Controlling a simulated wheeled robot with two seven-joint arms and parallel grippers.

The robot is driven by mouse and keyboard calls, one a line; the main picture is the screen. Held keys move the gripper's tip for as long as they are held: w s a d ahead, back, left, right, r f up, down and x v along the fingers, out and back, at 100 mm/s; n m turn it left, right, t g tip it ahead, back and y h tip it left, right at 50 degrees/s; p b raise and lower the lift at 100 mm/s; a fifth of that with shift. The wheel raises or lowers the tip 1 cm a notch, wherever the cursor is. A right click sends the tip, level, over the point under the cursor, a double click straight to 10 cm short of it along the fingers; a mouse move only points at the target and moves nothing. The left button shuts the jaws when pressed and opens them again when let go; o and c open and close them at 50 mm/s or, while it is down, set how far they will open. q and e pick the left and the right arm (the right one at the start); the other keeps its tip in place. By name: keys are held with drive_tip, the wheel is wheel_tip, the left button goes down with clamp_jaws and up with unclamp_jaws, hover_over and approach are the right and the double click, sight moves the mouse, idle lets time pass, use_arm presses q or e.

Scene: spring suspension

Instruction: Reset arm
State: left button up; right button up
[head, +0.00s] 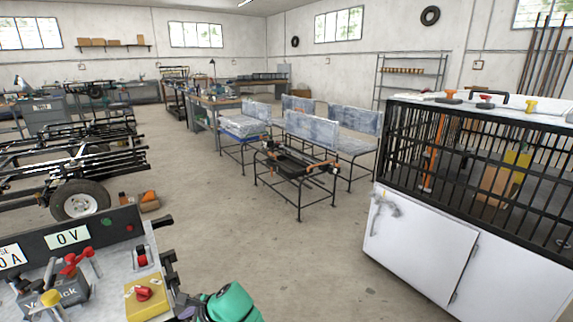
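Neither of my grippers can be made out in this view. A rounded teal part (230,303) with a dark grey piece beside it shows at the bottom edge, cut off by the frame. I cannot tell whether it belongs to one of my arms. At the lower left is a control bench (108,268) with a "0 V" display, red clamps, a red push button and a yellow box with a red knob.
A white cabinet (415,240) with a black barred cage (480,160) stands at the right. Trailer frames and a wheel (80,201) are at the left. Metal tables (295,175) stand mid-room. The concrete floor (240,240) between them is mostly clear.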

use_arm(q)
drive_tip(key=s+d+f+n+h, duration=0.1)
drive_tip(key=s+f+n+h, duration=0.25)
drive_tip(key=s, duration=0.25)
drive_tip(key=s+d+f+n+h, duration=0.2)
drive_tip(key=s+n, duration=0.2)
drive_tip(key=s, duration=0.1)
drive_tip(key=s+d+r+n+t+h, duration=0.2)
drive_tip(key=s+d+r+n+h, duration=0.15)
drive_tip(key=s+r+n, duration=0.4)
drive_tip(key=s+f+m+g+p, duration=0.1)
drive_tip(key=s+f+m+p, duration=0.15)
drive_tip(key=f, duration=1.75)
drive_tip(key=s+a+f+p, duration=0.1)
drive_tip(key=s+f, duration=0.5)
drive_tip(key=s, duration=0.3)
drive_tip(key=s+a+f+g+p, duration=0.1)
drive_tip(key=s+a+f+p, duration=0.1)
drive_tip(key=s+f, duration=0.5)
drive_tip(key=shift+s+a+p, duration=0.25)
drive_tip(key=shift+s+p, duration=0.05)
drive_tip(key=shift+s, duration=0.75)
